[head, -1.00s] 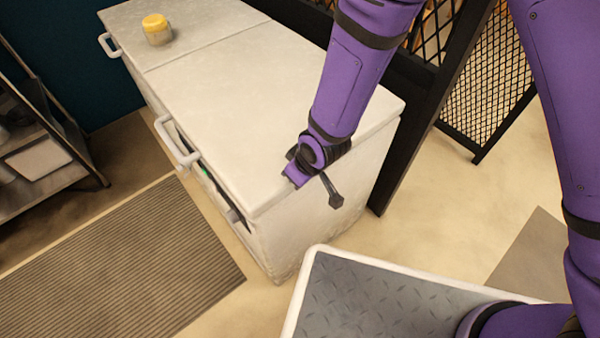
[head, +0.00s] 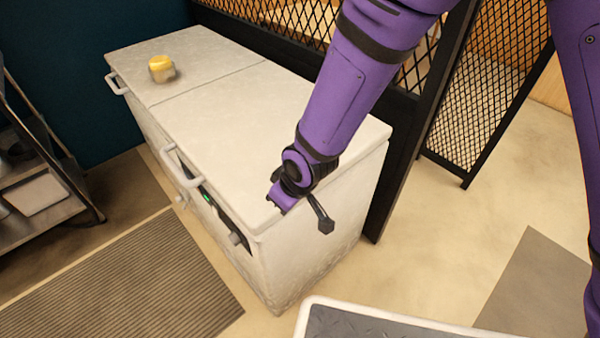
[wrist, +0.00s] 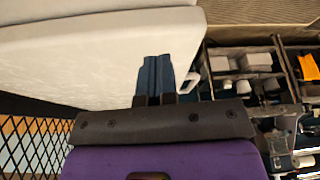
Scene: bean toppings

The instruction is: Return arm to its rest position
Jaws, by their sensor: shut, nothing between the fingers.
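My purple arm reaches down over the near right end of a white chest freezer (head: 230,130) in the head view. My gripper (head: 324,226) hangs just past the freezer's right end in that view, pointing down and to the right. In the wrist view my gripper's dark fingers (wrist: 155,75) lie side by side, shut, with nothing between them. The freezer's pale surface (wrist: 80,65) fills the left of that view.
A yellow-lidded jar (head: 161,68) stands on the freezer's far part. A metal shelf rack (head: 40,195) is at the left. A black mesh partition (head: 400,120) stands behind the freezer. A ribbed mat (head: 130,280) lies on the floor in front.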

